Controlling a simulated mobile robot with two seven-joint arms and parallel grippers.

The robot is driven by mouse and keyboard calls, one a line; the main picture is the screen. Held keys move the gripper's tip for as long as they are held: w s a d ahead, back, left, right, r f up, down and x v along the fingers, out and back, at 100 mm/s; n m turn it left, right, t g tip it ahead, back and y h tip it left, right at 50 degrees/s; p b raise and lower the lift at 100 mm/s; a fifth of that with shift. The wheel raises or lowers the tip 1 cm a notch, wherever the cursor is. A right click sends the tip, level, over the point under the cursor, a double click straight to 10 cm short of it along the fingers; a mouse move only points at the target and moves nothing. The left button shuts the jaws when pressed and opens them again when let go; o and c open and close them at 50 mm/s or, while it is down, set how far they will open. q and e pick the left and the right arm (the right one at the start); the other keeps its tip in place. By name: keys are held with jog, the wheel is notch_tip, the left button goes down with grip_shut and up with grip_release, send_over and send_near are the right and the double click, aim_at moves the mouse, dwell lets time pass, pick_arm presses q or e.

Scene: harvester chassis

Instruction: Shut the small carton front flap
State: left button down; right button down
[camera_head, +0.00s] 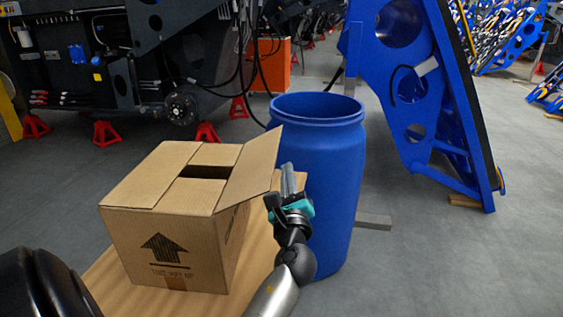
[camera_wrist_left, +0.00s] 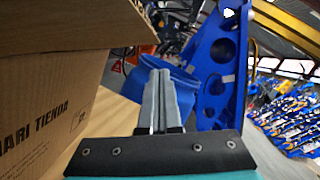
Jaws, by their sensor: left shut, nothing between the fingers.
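The small carton (camera_head: 130,245) stands upright on a wooden surface, left of centre in the head view. Its flap on the right side (camera_head: 252,168) is raised and slants up and outward. The left flap (camera_head: 150,176) and the two shorter flaps lie folded in, with a dark gap between them. My left gripper (camera_head: 287,170) is shut and empty, to the right of the carton, close to the raised flap's outer side. In the left wrist view the shut fingers (camera_wrist_left: 158,80) point forward beside the carton's printed wall (camera_wrist_left: 45,110). The raised flap (camera_wrist_left: 75,28) overhangs at upper left.
A blue barrel (camera_head: 325,150) stands right behind my left gripper. The wooden surface (camera_head: 258,250) is bare beside the carton. A blue frame (camera_head: 425,100) leans at the right, and dark machinery with red stands (camera_head: 107,132) is at the back. Grey floor is clear at the right.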

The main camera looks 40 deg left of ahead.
pick_arm(q)
jog(key=shift+s+a+r+p, duration=0.2)
jog(key=shift+s+a+r, duration=0.05)
jog(key=shift+r, duration=0.4)
jog(key=shift+s+a+r+p, duration=0.15)
jog(key=shift+s+a+r, duration=0.1)
jog(key=shift+r, duration=0.35)
pick_arm(e)
jog(key=shift+s+a+r, duration=0.2)
jog(key=shift+a+r, duration=0.1)
jog(key=shift+a, duration=0.15)
jog(key=shift+s+a+r, duration=0.15)
jog(key=shift+a+r, duration=0.1)
jog(key=shift+a, duration=0.15)
jog(key=shift+s, duration=0.2)
jog(key=shift+r, duration=0.1)
